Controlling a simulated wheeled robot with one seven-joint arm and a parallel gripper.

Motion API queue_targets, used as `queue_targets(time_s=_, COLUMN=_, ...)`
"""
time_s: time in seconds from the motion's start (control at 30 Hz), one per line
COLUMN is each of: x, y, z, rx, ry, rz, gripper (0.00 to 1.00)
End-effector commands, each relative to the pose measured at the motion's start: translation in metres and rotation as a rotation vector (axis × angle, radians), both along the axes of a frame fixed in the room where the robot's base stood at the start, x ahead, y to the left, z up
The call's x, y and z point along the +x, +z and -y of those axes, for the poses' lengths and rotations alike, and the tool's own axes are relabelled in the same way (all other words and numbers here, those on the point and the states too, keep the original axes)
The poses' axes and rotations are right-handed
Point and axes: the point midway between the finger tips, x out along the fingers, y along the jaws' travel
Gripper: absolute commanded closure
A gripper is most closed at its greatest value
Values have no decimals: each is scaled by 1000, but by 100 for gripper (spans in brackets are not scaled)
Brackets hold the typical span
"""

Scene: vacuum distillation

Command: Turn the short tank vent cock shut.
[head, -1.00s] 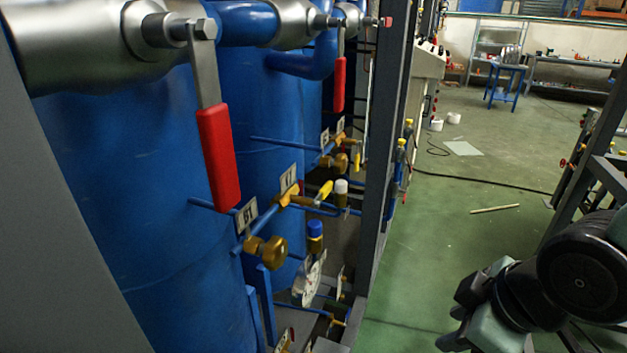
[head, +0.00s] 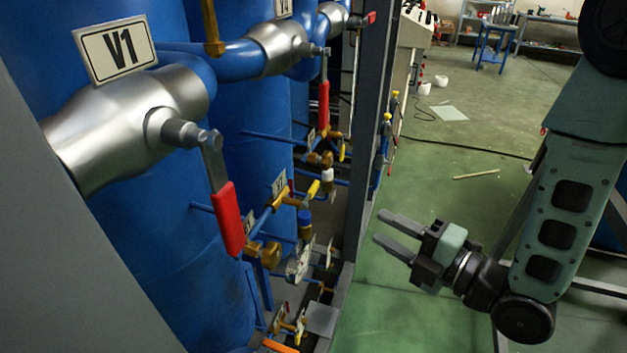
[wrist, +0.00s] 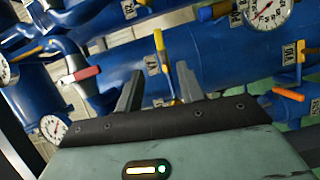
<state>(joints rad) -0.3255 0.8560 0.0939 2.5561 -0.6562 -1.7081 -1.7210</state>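My gripper (head: 384,228) is open and empty. In the wrist view the two fingers (wrist: 159,86) stand apart, before blue tanks and pipes. Small cocks there have yellow or orange levers: an upright yellow lever (wrist: 159,41) beyond the fingers, another yellow lever (wrist: 301,47) at right, and an orange lever (wrist: 288,95) below it. In the head view a yellow-levered cock (head: 313,189) is on a thin blue pipe. I cannot tell which is the short tank vent cock.
Large red-handled valves (head: 229,218) stick out from the steel valve bodies, one under a V1 plate (head: 114,50). A grey frame post (head: 362,150) stands between the tanks and my gripper. Gauges (head: 299,262) sit low. Green floor (head: 440,200) is open in the middle.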

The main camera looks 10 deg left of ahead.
Motion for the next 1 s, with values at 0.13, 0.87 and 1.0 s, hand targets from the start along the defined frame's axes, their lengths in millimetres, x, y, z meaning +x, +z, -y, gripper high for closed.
queue_targets(time_s=0.13, x=2, y=-2, z=-2, rx=5, ry=2, rz=13, gripper=62)
queue_targets(time_s=0.87, x=15, y=-5, z=-22, rx=4, ry=3, rz=13, gripper=62)
queue_targets(time_s=1.0, x=15, y=-5, z=-25, rx=4, ry=0, rz=11, gripper=62)
